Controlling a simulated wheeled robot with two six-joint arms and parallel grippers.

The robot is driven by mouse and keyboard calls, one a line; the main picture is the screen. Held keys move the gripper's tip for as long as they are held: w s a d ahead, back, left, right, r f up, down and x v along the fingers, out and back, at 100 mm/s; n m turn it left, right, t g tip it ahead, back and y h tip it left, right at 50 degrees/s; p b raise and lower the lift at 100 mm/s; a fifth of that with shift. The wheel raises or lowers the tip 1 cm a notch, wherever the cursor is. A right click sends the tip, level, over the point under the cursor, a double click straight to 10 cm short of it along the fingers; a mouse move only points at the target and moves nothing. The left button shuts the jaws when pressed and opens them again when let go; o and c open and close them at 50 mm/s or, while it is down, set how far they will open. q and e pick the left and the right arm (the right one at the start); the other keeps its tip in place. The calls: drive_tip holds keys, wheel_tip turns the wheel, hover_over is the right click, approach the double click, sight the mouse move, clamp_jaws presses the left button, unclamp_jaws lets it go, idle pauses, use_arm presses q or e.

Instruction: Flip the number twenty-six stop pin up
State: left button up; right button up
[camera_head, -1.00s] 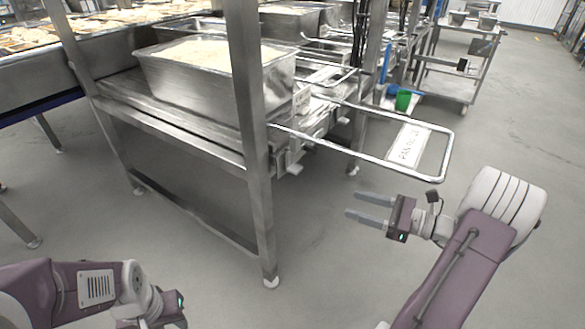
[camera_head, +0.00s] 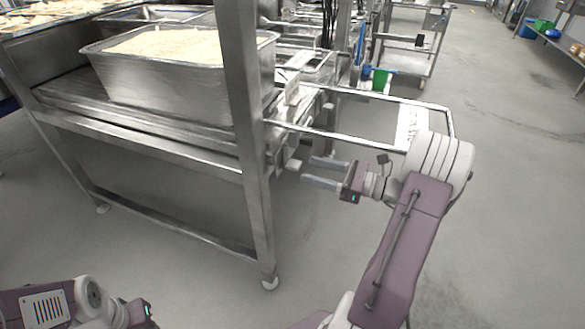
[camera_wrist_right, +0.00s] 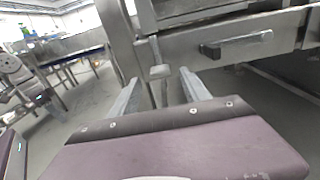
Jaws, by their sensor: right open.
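A small pale block, which looks like the stop pin (camera_head: 293,165), sticks out under the rail at the front corner of the steel rack. It also shows in the right wrist view (camera_wrist_right: 160,72), between and beyond the fingertips. I cannot read a number on it. My right gripper (camera_head: 310,170) is open and empty, its fingers pointing left toward the block with a small gap. In the right wrist view the right gripper (camera_wrist_right: 160,80) has its fingers on either side of a steel post. My left gripper (camera_head: 138,313) is low at the left; its fingers are hidden.
A steel pan of rice (camera_head: 175,80) sits on the rack behind the upright post (camera_head: 250,130).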

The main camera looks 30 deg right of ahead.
sight(295, 163)
drive_tip(key=x, duration=0.1)
drive_tip(key=b+x, duration=0.1)
drive_tip(key=x, duration=0.1)
drive_tip(key=b+x, duration=0.1)
drive_tip(key=x, duration=0.1)
drive_tip(key=shift+a+f, duration=0.1)
drive_tip(key=shift+f, duration=0.15)
drive_tip(key=shift+w+a+r, duration=0.2)
drive_tip(key=shift+w+a, duration=0.05)
drive_tip(key=shift+w, duration=0.15)
clamp_jaws()
idle(0.7)
